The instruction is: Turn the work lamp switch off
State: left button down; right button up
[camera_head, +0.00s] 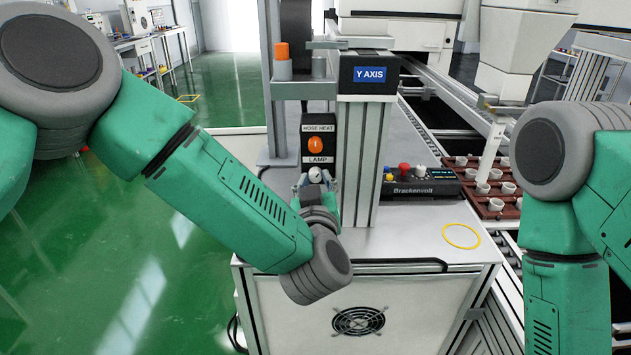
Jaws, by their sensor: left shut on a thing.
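A dark switch panel (330,148) stands upright on the machine, left of the grey post. It has a label at the top that seems to read "NOSE HEAT", an orange knob (315,145) below it, and a "LAMP" label lower down. My left gripper (317,180) is right under the "LAMP" label, at the panel's lower part. It is shut on the lamp switch (315,174), which is mostly hidden by the fingers, so its setting cannot be told. My right arm comes down at the right edge, and its gripper is out of view.
A "Y AXIS" box (369,75) tops the grey post beside the panel. A control box (420,184) with coloured buttons lies to the right. A yellow ring (461,236) marks the clear cabinet top (400,245). A brown tray (484,205) of small pots stands farther right.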

pick_arm(q)
jog(key=n, duration=0.6)
jog(key=shift+f+n+b, duration=0.2)
jog(key=shift+n+b, duration=0.1)
jog(key=shift+b, duration=0.1)
jog(key=shift+s, duration=0.1)
jog(key=c, duration=1.6)
grip_release()
jog(key=s, duration=1.1)
jog(key=shift+s+d, duration=0.1)
jog(key=shift+s, duration=0.3)
